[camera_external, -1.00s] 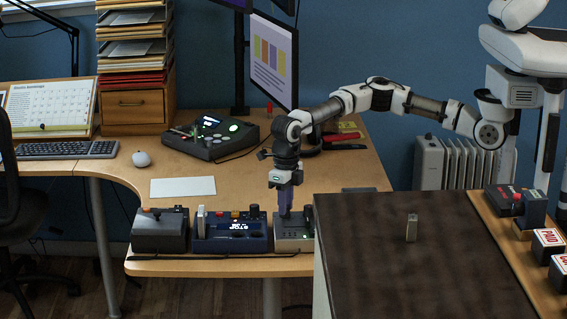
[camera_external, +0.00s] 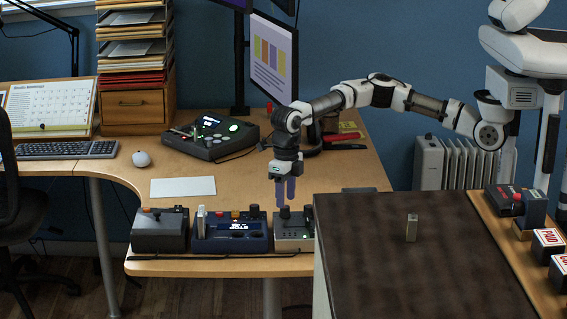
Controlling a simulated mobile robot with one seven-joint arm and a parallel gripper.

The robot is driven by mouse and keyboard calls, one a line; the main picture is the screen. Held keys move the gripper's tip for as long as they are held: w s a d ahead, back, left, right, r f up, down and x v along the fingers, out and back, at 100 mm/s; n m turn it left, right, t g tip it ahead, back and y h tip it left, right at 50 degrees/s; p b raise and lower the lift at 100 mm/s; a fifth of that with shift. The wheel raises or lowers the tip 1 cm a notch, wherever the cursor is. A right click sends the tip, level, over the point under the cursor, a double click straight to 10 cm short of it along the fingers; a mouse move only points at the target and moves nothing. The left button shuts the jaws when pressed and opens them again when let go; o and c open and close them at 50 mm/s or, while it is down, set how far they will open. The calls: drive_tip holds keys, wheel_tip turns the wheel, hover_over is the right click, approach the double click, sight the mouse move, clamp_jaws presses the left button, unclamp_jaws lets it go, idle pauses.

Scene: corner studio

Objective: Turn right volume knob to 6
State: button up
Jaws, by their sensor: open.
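Three control boxes stand in a row along the front edge of the wooden desk. The right one is a grey box (camera_external: 294,238) with small dark knobs on top, partly hidden by my gripper. A dark knob (camera_external: 284,212) shows on it, just below the fingers. My gripper (camera_external: 286,194) points down over this box with its fingers apart and nothing between them. I cannot tell whether the fingertips touch the knob. Knob markings are too small to read.
Left of the grey box are a blue box (camera_external: 230,244) with a lit display and a dark box with a lever (camera_external: 160,232). A brown-topped table (camera_external: 410,270) stands close on the right. A white sheet (camera_external: 183,187) lies behind the boxes.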

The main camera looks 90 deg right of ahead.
sight(286, 206)
wheel_tip(286, 206, up, 11)
drive_tip(key=shift+d+r+b, duration=0.15)
drive_tip(key=shift+r+b, duration=0.05)
drive_tip(key=shift+b, duration=0.2)
drive_tip(key=shift+s, duration=0.1)
